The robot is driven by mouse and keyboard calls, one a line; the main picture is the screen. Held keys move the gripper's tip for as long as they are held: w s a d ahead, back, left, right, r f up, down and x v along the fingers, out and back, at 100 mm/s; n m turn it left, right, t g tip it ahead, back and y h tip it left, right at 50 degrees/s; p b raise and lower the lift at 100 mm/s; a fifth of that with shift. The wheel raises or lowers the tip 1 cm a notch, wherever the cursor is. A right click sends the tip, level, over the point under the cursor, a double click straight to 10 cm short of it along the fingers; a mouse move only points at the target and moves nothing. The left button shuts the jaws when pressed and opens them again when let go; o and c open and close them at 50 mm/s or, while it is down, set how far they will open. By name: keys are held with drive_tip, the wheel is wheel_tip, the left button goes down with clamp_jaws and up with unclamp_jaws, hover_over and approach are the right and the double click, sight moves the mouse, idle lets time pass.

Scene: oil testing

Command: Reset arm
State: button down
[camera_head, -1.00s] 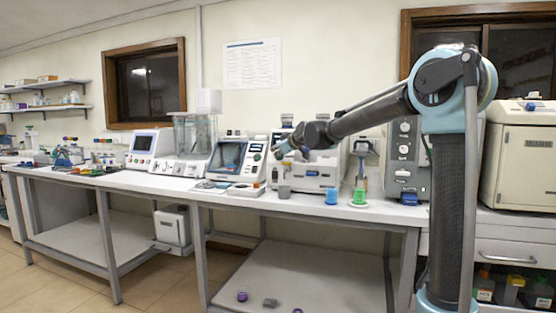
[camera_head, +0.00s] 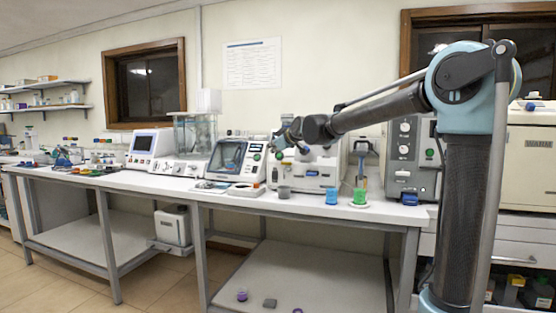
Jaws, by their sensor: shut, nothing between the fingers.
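My arm stands at the right and reaches left across the picture above the bench (camera_head: 320,208). My gripper (camera_head: 278,150) is at the arm's far left end, raised above the bench in front of the instruments. It is small in the view; its fingers look shut and hold nothing. Below it a grey cup (camera_head: 284,192) stands on the bench, apart from the gripper. A blue beaker (camera_head: 332,197) and a green container (camera_head: 360,196) on a white dish stand to the right of the cup.
An instrument with a screen (camera_head: 228,157) stands left of my gripper, and a white machine (camera_head: 318,176) is behind it. A grey device with knobs (camera_head: 404,165) stands near my arm. A purple item (camera_head: 242,295) and a grey block (camera_head: 270,303) lie on the lower shelf (camera_head: 315,280).

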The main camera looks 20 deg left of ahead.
idle(0.5)
drive_tip(key=s+d+f+m+g+h, duration=0.15)
drive_tip(key=s+d+f, duration=0.3)
drive_tip(key=d, duration=0.55)
drive_tip(key=s+d+f+m+h, duration=0.25)
drive_tip(key=s+d+f, duration=0.2)
drive_tip(key=d, duration=0.55)
drive_tip(key=s+d+f+m+g+h, duration=0.15)
drive_tip(key=s+d+f, duration=0.3)
drive_tip(key=d, duration=0.65)
drive_tip(key=s+d+f+m+g+h, duration=0.2)
drive_tip(key=s+d+f+m, duration=0.2)
drive_tip(key=s+d+f, duration=0.6)
drive_tip(key=s+d+f+m+g+h, duration=0.2)
drive_tip(key=s+d+f+m, duration=0.3)
drive_tip(key=s+d+f, duration=0.5)
drive_tip(key=s+f, duration=0.2)
drive_tip(key=s, duration=0.5)
drive_tip(key=shift+f, duration=0.25)
drive_tip(key=shift+d+m+h, duration=0.1)
drive_tip(key=shift+m+h, duration=0.15)
drive_tip(key=shift+w+f+g, duration=0.2)
drive_tip(key=shift+w+g, duration=0.1)
drive_tip(key=shift+w, duration=0.2)
